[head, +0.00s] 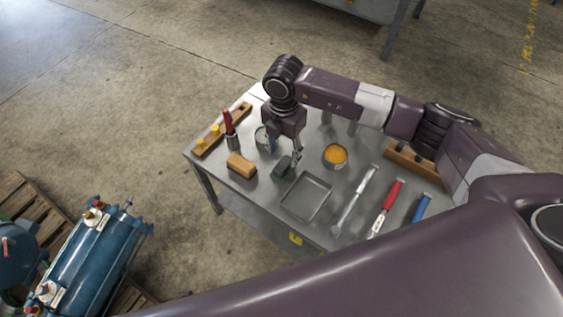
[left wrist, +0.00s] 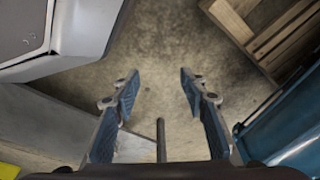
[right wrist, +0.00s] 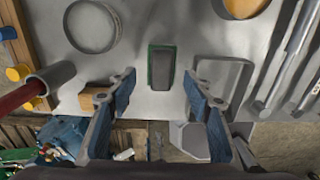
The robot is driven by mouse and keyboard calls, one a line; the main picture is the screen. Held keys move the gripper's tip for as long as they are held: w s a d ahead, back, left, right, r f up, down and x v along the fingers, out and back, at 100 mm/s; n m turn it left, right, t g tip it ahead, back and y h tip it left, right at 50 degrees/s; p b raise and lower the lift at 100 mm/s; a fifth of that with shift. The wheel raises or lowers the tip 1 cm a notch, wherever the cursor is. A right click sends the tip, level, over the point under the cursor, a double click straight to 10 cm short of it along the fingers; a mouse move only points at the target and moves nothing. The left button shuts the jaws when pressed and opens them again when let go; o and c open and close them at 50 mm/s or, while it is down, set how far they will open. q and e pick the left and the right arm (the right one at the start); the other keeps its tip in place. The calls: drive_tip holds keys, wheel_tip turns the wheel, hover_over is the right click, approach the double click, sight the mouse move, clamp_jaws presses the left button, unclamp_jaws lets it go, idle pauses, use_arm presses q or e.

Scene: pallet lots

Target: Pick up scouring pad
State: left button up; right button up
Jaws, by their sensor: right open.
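The scouring pad (head: 284,172) is a small dark block with a green edge, lying on the grey metal table between a tan sponge-like block and a square tray. In the right wrist view the scouring pad (right wrist: 161,68) lies ahead of and between the fingers. My right gripper (head: 287,158) is open just above the pad and partly covers it in the head view; its fingers (right wrist: 160,82) hold nothing. My left gripper (left wrist: 158,78) is open and empty in its wrist view, over the floor, and does not show in the head view.
The tan block (head: 241,165) and the empty square tray (head: 307,197) flank the pad. A blue tank (head: 92,259) stands lower left.

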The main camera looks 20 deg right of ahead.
sight(283, 164)
drive_tip(key=shift+s+f, duration=0.2)
drive_tip(key=shift+f, duration=0.3)
wheel_tip(283, 164, down, 4)
drive_tip(key=shift+a+r+b, duration=0.1)
drive_tip(key=shift+b, duration=0.2)
drive_tip(key=shift+f, duration=0.35)
use_arm(q)
drive_tip(key=shift+w+r, duration=0.3)
drive_tip(key=shift+r, duration=0.3)
drive_tip(key=shift+w+r, duration=0.3)
drive_tip(key=shift+r, duration=0.25)
use_arm(e)
drive_tip(key=c, duration=1.2)
